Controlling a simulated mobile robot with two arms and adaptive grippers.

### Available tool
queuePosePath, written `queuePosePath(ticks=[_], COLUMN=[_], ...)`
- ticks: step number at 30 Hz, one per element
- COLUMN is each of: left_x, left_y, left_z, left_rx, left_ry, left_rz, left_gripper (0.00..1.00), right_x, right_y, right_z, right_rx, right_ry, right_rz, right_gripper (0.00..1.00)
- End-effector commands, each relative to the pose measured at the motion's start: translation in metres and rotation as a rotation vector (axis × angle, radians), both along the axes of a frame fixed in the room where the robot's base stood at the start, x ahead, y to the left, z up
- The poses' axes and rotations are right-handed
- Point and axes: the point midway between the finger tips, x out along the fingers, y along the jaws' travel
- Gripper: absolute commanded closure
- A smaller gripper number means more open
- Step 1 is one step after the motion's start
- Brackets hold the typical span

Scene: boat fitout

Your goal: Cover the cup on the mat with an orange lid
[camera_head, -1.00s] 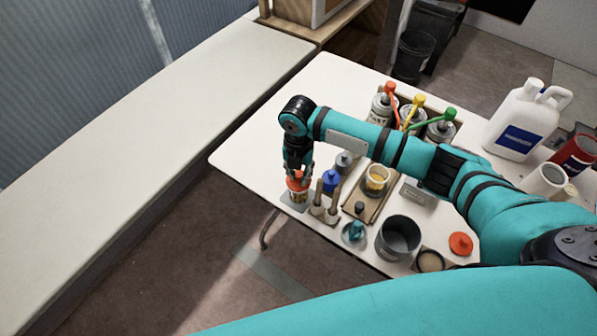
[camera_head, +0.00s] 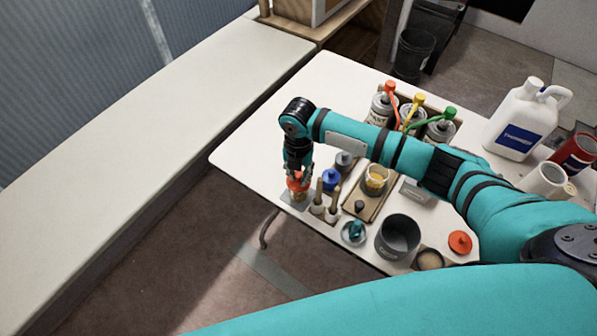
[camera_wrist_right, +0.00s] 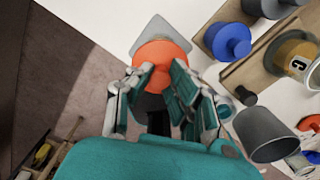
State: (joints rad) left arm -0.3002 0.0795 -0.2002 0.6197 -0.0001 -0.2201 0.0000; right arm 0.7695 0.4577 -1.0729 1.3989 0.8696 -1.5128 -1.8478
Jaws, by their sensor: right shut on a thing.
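My right gripper (camera_head: 298,178) points down at the near left part of the white table, with its fingers shut on an orange lid (camera_head: 297,185). The lid also shows in the wrist view (camera_wrist_right: 161,58), between the fingertips. The lid is directly above the grey mat (camera_head: 290,201), whose far corner shows in the wrist view (camera_wrist_right: 153,30). The cup on the mat is mostly hidden under the lid and fingers; I cannot tell whether the lid is seated on it. A second orange lid (camera_head: 459,242) lies at the table's right. My left gripper is out of view.
A wooden tray (camera_head: 353,208) holds a yellow-marked cup (camera_head: 376,178). A dark grey pot (camera_head: 398,236) stands nearer. The table's far left is clear.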

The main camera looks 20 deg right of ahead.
Motion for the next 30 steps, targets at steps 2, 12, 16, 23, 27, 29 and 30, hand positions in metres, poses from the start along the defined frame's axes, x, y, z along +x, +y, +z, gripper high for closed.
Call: queuePosePath(ticks=[2, 12, 16, 23, 27, 29, 30], left_x=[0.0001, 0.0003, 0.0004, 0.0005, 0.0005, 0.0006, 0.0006], left_y=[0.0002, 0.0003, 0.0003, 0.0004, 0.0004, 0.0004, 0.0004], left_z=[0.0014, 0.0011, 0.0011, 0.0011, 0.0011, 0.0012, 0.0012], left_rx=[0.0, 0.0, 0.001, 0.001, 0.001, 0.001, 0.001], left_ry=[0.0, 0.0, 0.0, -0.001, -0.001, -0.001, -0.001], left_rz=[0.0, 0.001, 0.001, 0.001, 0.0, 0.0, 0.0], left_gripper=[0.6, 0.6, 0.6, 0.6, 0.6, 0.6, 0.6], right_x=[-0.0001, 0.0, 0.0, 0.0001, 0.0, 0.0, 0.0], right_y=[0.0, 0.0, 0.0, 0.0, -0.0001, -0.0001, -0.0001], right_z=[-0.0006, -0.0013, -0.0013, -0.0013, -0.0013, -0.0013, -0.0013], right_rx=[0.0, 0.0, 0.0, 0.0, 0.0, 0.0, 0.0], right_ry=[0.0, 0.0, 0.0, 0.0, 0.0, 0.0, 0.0], right_rz=[0.0, 0.0, 0.0, 0.0, 0.0, 0.0, 0.0], right_gripper=[1.0, 0.82, 0.65, 0.57, 0.42, 0.34, 0.33])
